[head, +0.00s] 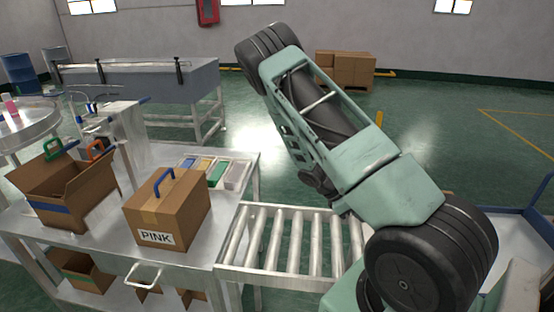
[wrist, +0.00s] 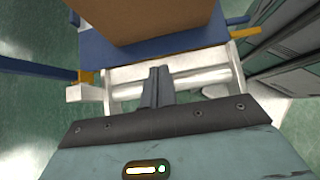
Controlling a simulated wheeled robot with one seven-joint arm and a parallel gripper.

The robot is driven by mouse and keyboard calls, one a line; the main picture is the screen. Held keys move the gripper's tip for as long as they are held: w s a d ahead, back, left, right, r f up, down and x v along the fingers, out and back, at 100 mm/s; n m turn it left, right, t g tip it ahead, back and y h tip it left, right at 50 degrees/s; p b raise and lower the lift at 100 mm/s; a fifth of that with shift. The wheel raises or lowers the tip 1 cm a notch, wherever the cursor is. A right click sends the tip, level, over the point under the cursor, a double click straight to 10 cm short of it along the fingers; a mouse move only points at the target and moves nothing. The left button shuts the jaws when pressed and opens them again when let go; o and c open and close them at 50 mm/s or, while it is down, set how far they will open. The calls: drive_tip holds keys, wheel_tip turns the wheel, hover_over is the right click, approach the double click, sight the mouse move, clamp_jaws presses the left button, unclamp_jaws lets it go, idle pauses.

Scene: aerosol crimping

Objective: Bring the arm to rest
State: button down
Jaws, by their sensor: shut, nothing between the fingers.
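My arm stands raised at the right of the head view, over the roller conveyor (head: 290,240); my gripper is hidden there. In the wrist view my gripper (wrist: 160,72) shows with its two fingers together and nothing between them. Beyond the fingertips are white conveyor rollers (wrist: 185,82) and a brown carton (wrist: 150,15) on a blue surface (wrist: 185,43). The fingers look apart from the carton, though the exact gap cannot be told.
A closed carton marked PINK (head: 165,212) and an open carton (head: 65,190) stand on the metal table (head: 95,260). Small coloured trays (head: 215,173) lie at its back. A blue-framed cart (head: 520,215) is at the right. Stacked boxes (head: 345,70) stand far back, with open green floor before them.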

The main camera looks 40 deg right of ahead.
drive_tip(key=w+a+r+m+t+y, duration=0.15)
drive_tip(key=w+a+r, duration=0.3)
drive_tip(key=a, duration=0.95)
drive_tip(key=w+a+r+n+t+y, duration=0.1)
drive_tip(key=w+a+r+t+y, duration=0.25)
drive_tip(key=a, duration=1.05)
drive_tip(key=s+a+r+t, duration=0.1)
drive_tip(key=s+a+r, duration=0.5)
drive_tip(key=a, duration=0.4)
drive_tip(key=s+a+r+t+y, duration=0.1)
drive_tip(key=s+a+r, duration=0.6)
drive_tip(key=a, duration=0.3)
drive_tip(key=shift+s+r, duration=0.3)
drive_tip(key=shift+r, duration=0.15)
